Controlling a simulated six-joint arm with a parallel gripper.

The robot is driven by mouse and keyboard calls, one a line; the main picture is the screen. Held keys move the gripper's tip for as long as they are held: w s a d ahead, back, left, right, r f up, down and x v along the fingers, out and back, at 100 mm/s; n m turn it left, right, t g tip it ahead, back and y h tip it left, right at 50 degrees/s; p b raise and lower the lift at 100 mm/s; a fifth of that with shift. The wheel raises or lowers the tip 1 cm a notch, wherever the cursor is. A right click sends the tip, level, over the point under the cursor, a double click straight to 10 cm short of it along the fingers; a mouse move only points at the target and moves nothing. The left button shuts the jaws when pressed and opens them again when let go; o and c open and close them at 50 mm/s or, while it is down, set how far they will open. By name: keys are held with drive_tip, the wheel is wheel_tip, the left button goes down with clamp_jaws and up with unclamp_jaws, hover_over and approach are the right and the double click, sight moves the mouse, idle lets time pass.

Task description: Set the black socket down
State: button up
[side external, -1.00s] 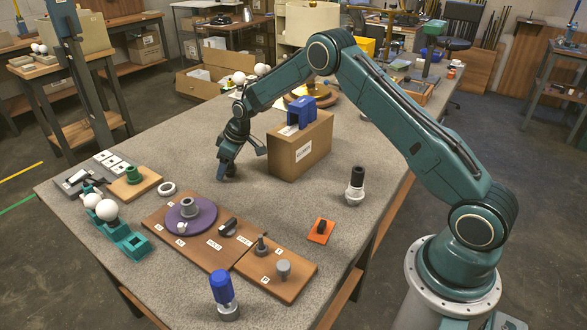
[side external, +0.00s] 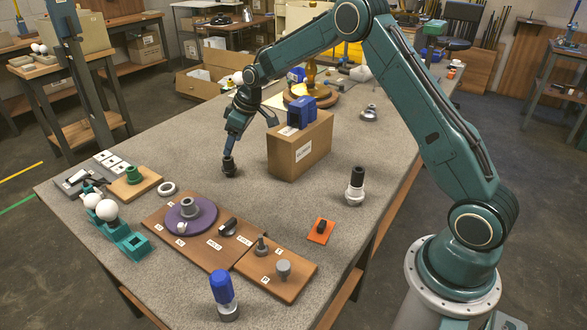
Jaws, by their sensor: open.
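The black socket (side external: 229,167) is a small dark cylinder. It stands upright on the grey table, left of the cardboard box, in the side view. My gripper (side external: 231,150) is open, just above the socket and pointing down at it. The fingertips overlap the socket's top edge in this view, so I cannot tell whether a small gap separates them.
The cardboard box (side external: 299,150) with a blue part (side external: 309,112) on top stands close on the right. A white ring (side external: 167,188) and the brown part board (side external: 173,243) lie in front. Bare table surrounds the socket.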

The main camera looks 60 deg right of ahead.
drive_tip(key=shift+v, duration=1.3)
drive_tip(key=s+a+r+m+h, duration=0.1)
drive_tip(key=s+a+r, duration=0.2)
drive_tip(key=s+r, duration=0.55)
drive_tip(key=s+a+r+m, duration=0.1)
drive_tip(key=s+a+r, duration=0.2)
drive_tip(key=s+r, duration=0.6)
drive_tip(key=s+a+f+m+t, duration=0.1)
drive_tip(key=s+m, duration=0.1)
drive_tip(key=s, duration=2.2)
drive_tip(key=shift+a+f+t+h, duration=0.15)
drive_tip(key=shift+a+t+h, duration=0.15)
drive_tip(key=shift+h, duration=0.1)
